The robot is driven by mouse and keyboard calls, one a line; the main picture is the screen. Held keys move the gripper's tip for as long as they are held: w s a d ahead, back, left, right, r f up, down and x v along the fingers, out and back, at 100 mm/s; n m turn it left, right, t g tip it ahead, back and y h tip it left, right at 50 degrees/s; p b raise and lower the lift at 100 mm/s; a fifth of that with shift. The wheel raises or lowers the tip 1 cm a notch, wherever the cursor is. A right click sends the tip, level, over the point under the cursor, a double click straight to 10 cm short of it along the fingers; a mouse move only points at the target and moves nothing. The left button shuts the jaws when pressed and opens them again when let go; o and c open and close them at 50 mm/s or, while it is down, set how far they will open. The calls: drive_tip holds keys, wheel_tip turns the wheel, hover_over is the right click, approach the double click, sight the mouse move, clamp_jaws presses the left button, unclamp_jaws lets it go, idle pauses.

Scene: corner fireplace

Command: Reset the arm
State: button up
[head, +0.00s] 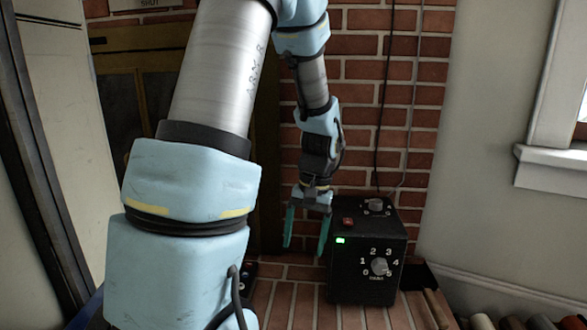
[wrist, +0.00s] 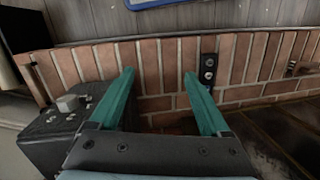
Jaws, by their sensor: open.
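My gripper (head: 306,230) hangs at the end of my arm in the head view, its teal fingers pointing down. It is open, with nothing between the fingers. It is just left of a black control box and in front of the brick wall. In the wrist view my gripper (wrist: 157,88) shows two spread teal fingers over the brick edge, with empty space between them. My arm's upper links fill the left and middle of the head view and hide part of what is behind them.
The black box (head: 350,270) has a numbered dial, a green light and a red switch; it also shows in the wrist view (wrist: 62,140). A brick wall (head: 425,100) stands behind. A window sill (head: 550,165) is at right. Several rolls (head: 510,323) lie at lower right.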

drive_tip(key=s+a+r+n+t+h, duration=0.25)
drive_tip(key=s+a, duration=0.25)
drive_tip(key=a, duration=0.4)
wheel_tip(320, 180, up, 38)
drive_tip(key=p, duration=3.8)
drive_tip(key=shift+r+m+y, duration=0.25)
drive_tip(key=shift+m+y, duration=0.1)
